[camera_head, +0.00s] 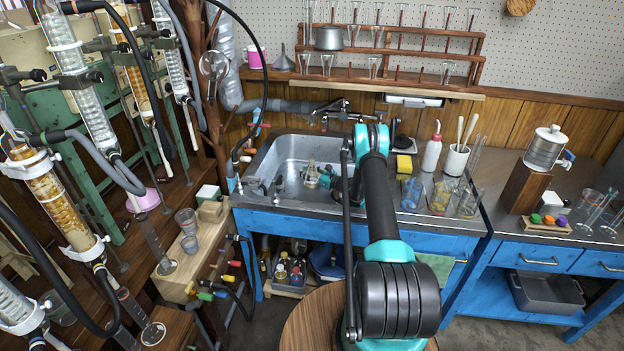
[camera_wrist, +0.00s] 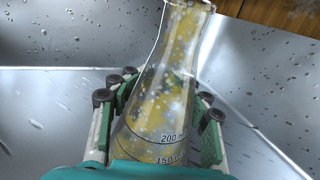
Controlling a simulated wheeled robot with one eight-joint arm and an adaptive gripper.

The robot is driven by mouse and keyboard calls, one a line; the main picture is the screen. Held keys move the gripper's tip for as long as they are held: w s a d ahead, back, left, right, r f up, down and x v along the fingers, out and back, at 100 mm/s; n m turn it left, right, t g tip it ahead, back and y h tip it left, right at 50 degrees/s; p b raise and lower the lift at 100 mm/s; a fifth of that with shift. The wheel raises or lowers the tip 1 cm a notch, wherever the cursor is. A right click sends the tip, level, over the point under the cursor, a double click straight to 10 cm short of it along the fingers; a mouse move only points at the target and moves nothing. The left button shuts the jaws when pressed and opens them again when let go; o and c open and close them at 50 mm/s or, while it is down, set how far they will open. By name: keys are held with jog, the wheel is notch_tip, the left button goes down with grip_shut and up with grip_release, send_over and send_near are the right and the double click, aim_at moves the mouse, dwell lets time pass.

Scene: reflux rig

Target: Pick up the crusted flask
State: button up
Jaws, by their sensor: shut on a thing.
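The crusted flask (camera_wrist: 165,95) is clear glass with white specks and a yellow-brown tint. Dark volume marks, including 200 and 150, show near its lower visible part. My gripper (camera_wrist: 160,102) has its teal and grey fingers on both sides of the flask and is shut on it. The flask's neck points up and slightly right in the wrist view, and its base is hidden by the gripper. In the head view my gripper (camera_head: 325,178) is small and low inside the steel sink (camera_head: 284,150), with glass beside it; my arm hides part of this area.
A faucet (camera_head: 335,112) stands at the sink's back edge. A yellow sponge (camera_head: 404,164), a white bottle (camera_head: 432,150) and several beakers stand right of the sink. A glassware rack (camera_head: 390,75) is on the wall behind. Tall glass columns (camera_head: 80,90) crowd the left.

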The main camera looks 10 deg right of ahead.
grip_shut()
